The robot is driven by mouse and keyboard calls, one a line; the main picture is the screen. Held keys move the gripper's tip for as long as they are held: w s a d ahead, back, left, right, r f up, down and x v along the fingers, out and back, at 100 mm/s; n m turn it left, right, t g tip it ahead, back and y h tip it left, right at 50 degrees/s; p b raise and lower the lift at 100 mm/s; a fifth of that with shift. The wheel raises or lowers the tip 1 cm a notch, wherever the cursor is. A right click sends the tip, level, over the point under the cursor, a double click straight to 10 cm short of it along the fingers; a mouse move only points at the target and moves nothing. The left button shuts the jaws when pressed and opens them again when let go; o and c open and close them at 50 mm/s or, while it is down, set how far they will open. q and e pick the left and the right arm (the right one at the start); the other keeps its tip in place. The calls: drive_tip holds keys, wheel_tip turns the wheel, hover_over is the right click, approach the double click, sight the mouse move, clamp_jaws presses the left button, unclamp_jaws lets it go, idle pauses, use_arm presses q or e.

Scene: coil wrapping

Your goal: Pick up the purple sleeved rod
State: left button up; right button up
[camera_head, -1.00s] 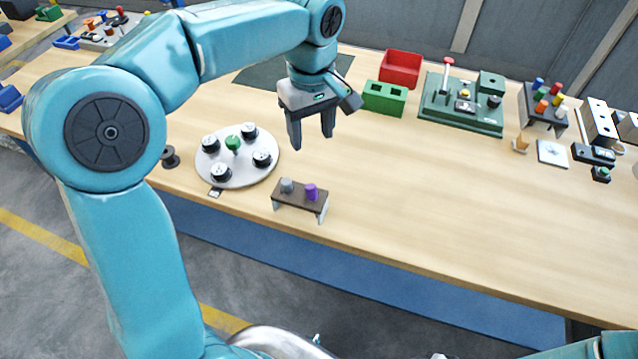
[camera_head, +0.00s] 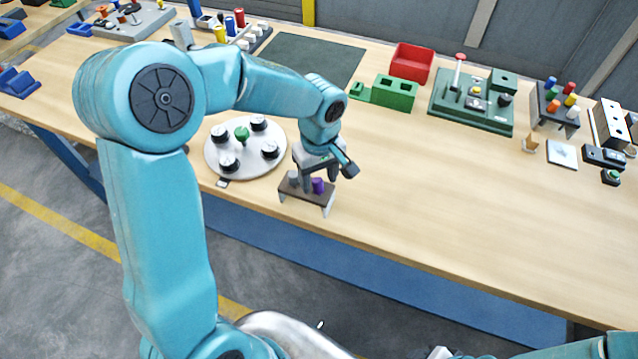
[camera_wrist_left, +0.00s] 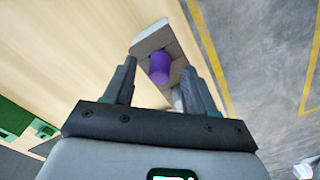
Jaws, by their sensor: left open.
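The purple sleeved rod (camera_head: 318,186) stands upright on a small dark rack (camera_head: 322,199) near the table's front edge. A grey rod (camera_head: 293,177) stands beside it on the left, partly hidden by a finger. My left gripper (camera_head: 319,174) is open, pointing down just above the rack at the rods. In the left wrist view the purple rod (camera_wrist_left: 160,66) lies between the two spread fingertips (camera_wrist_left: 160,70), with a gap on each side. Whether the fingers reach down around it, I cannot tell. My right gripper is not in view.
A white round plate (camera_head: 212,160) with black-capped parts and a green knob is left of the rack. A green block (camera_head: 395,93), red bin (camera_head: 412,63) and green fixture (camera_head: 470,120) stand farther back.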

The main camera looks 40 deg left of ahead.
use_arm(q)
drive_tip(key=shift+f, duration=0.6)
drive_tip(key=shift+s+f, duration=0.1)
drive_tip(key=shift+f, duration=0.2)
clamp_jaws()
drive_tip(key=r, duration=0.1)
drive_tip(key=r+p, duration=0.1)
drive_tip(key=a+r+p, duration=0.1)
drive_tip(key=shift+w, duration=0.3)
drive_tip(key=shift+w+a+r+p, duration=0.2)
drive_tip(key=shift+r+p, duration=0.25)
drive_tip(key=shift+r, duration=0.15)
drive_tip(key=shift+w+a+r+p, duration=0.1)
drive_tip(key=shift+a+r+p, duration=0.25)
drive_tip(key=shift+r, duration=0.3)
drive_tip(key=shift+w+a+r+p, duration=0.1)
drive_tip(key=shift+w+r+p, duration=0.05)
drive_tip(key=shift+r+p, duration=0.4)
drive_tip(key=shift+s, duration=0.1)
drive_tip(key=shift+s+d, duration=0.15)
drive_tip(key=shift+s, duration=0.35)
